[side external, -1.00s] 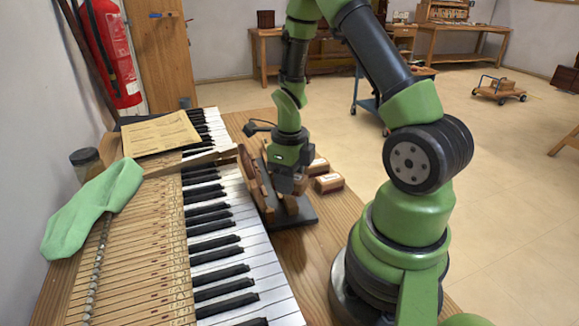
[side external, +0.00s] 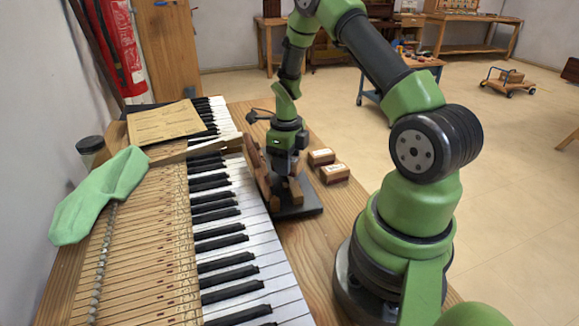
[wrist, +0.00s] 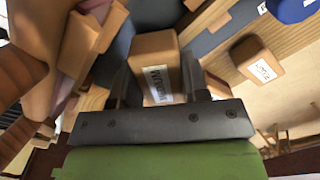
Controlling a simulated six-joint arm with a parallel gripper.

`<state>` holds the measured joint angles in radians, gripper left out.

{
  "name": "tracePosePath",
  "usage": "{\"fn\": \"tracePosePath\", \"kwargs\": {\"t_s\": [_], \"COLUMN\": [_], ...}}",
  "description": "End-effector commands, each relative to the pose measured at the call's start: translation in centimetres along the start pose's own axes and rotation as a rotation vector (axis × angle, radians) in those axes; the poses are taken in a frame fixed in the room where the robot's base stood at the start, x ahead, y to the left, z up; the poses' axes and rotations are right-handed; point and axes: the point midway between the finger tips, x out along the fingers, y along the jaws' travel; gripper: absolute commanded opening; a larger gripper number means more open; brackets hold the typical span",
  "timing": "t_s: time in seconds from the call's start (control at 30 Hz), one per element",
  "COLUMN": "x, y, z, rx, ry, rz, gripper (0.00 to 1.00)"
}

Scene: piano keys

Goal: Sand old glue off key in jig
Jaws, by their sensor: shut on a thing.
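My gripper (side external: 284,168) is shut on a wooden sanding block (wrist: 155,60) with a white label, seen between the fingers in the wrist view. It is above the jig, a wooden fixture (side external: 258,172) on a dark base plate (side external: 309,209) beside the keyboard. The wrist view shows wooden jig parts (wrist: 92,32) left of the block. A long pale wooden piece (side external: 215,146) lies across the keys towards the jig; I cannot tell if it is the key. Any glue, and whether the block touches the key, are hidden.
Two more labelled blocks, one nearer the back (side external: 321,157) and one nearer the front (side external: 334,173), lie right of the jig. The piano keys (side external: 230,250) run along its left. A green cloth (side external: 98,195), brown paper sheet (side external: 165,121) and jar (side external: 91,150) are farther left.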

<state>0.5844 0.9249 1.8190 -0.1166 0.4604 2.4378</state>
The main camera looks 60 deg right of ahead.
Motion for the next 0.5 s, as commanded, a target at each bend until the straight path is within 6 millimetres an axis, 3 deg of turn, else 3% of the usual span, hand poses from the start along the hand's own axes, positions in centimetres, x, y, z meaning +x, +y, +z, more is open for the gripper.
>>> {"fn": "tracePosePath", "kwargs": {"t_s": [0.5], "x": [0.1], "y": [-3.7], "z": [3.0], "rx": [0.001], "ry": [-0.001], "rz": [-0.001], "gripper": [0.19]}}
